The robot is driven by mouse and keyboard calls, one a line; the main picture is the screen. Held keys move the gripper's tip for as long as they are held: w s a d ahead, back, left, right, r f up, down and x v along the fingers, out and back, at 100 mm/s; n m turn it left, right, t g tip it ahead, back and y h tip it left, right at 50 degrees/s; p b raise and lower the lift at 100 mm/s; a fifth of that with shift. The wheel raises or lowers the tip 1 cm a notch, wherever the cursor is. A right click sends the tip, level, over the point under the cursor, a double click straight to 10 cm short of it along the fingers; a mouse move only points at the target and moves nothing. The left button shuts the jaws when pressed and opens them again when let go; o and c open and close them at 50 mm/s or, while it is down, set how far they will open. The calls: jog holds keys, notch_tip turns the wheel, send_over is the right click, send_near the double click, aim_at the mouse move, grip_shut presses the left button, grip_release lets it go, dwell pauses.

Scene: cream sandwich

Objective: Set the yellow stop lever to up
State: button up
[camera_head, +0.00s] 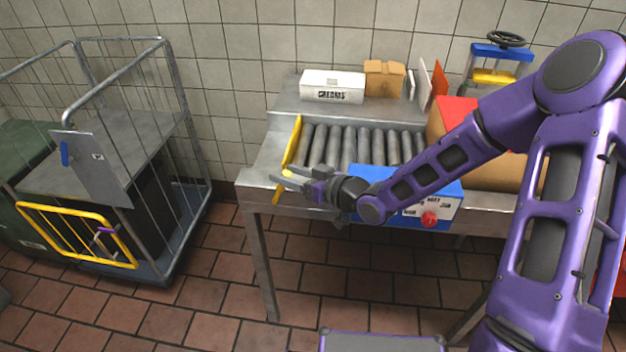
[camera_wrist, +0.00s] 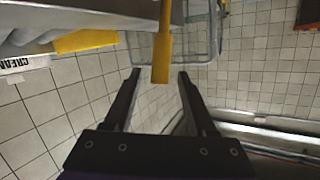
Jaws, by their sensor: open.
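The yellow stop lever (camera_head: 278,196) shows at the left end of the roller conveyor, its end pointing down below the table edge. A yellow stop bar (camera_head: 293,141) stands along the left end of the rollers. My gripper (camera_head: 281,176) is open beside the lever at the table's front left corner and partly hides it. In the wrist view the lever (camera_wrist: 162,52) appears between the two open fingertips (camera_wrist: 158,75). I cannot tell whether either finger touches it. The yellow bar (camera_wrist: 86,40) shows at upper left there.
A blue control box (camera_head: 440,207) with a red knob (camera_head: 429,218) sits on the front of the metal table. A white box (camera_head: 333,84) and a small cardboard box (camera_head: 384,79) stand on the back shelf. A wire cage trolley (camera_head: 190,125) stands at left. Floor between is clear.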

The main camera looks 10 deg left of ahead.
jog(key=p+v, duration=0.2)
jog(key=v, duration=1.4)
jog(key=shift+s+d+r, duration=0.15)
jog(key=shift+s+d, duration=0.05)
jog(key=shift+d, duration=0.15)
